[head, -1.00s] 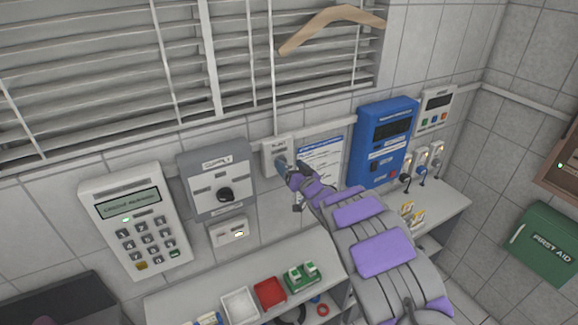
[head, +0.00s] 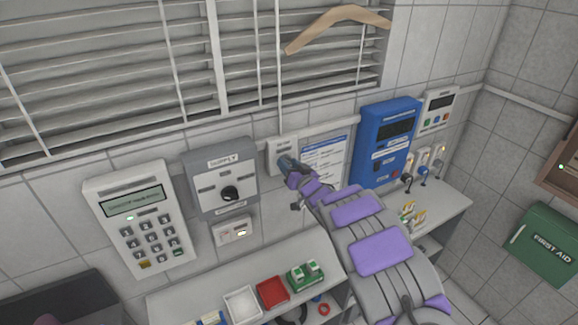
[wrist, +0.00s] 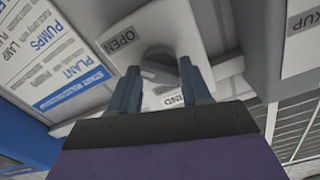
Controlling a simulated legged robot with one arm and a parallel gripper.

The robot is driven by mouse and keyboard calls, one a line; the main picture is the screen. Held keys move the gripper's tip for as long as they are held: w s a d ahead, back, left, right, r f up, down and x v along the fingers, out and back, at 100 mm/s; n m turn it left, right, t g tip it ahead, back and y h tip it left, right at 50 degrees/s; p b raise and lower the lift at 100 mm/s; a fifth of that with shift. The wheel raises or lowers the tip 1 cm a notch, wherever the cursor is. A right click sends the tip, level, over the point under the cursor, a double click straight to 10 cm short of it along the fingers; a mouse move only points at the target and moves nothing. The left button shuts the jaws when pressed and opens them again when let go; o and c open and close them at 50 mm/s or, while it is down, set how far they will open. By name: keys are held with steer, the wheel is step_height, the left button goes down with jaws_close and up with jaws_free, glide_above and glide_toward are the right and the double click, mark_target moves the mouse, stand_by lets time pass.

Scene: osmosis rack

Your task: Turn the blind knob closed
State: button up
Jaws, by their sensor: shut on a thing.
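The blind knob (wrist: 160,60) is a grey rounded piece on a white wall plate (head: 277,143) below the window. The plate carries an OPEN label (wrist: 122,39) and another label partly hidden by my finger. My gripper (wrist: 160,72) has its two blue fingers on either side of the knob, shut on it. In the head view my gripper (head: 286,163) is at the plate and hides the knob. The blind (head: 100,65) hangs above, its pale slats lying horizontally with a cord running down to the plate.
A grey supply box (head: 222,180) and a keypad (head: 140,220) are left of the plate. A notice (head: 324,158) and a blue wall unit (head: 385,145) are right. Below is a shelf (head: 210,285) with small trays. A wooden hanger (head: 340,22) hangs above.

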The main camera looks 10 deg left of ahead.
steer(key=shift+f+n+b, duration=0.15)
steer(key=shift+n+b, duration=0.25)
steer(key=shift+b, duration=0.15)
steer(key=shift+f+n+b, duration=0.1)
steer(key=shift+n+b, duration=0.4)
steer(key=shift+b, duration=0.3)
steer(key=n+b, duration=2.4)
steer(key=n, duration=0.1)
steer(key=shift+a+f, duration=0.1)
steer(key=shift+f, duration=0.05)
steer(key=o, duration=1)
steer(key=shift+w+a, duration=0.1)
steer(key=shift+o, duration=0.2)
